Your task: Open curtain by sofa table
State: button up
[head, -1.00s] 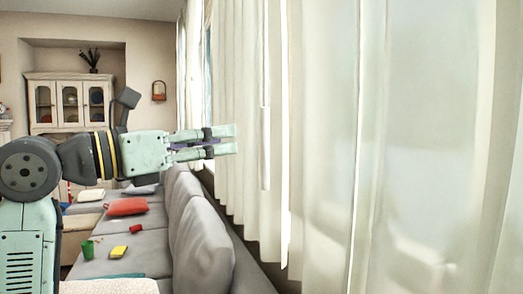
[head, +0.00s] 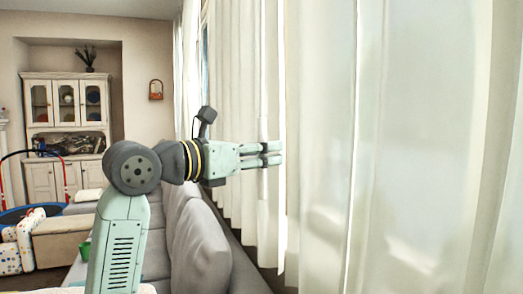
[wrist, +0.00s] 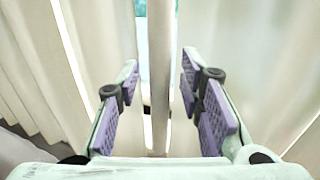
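Long cream curtains hang over the window along the right; the left panel (head: 241,85) and the wide right panel (head: 420,130) have a bright narrow gap between them. A slim white vertical rod (head: 263,205) hangs near that gap. My gripper (head: 282,154) reaches across the rod at mid-height. In the wrist view my gripper (wrist: 160,62) is open, with one purple-padded finger on each side of the white rod (wrist: 159,90). The pads appear apart from it. Curtain folds (wrist: 60,70) lie to both sides. I see no sofa table.
A grey sofa (head: 198,240) runs along the window below my arm, its backrest close to the curtain. A white cabinet (head: 66,125) stands at the far wall. A green cup (head: 84,250) is on the sofa seat, partly hidden by my arm.

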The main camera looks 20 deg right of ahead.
grip_shut()
dwell(0.3)
dwell(0.6)
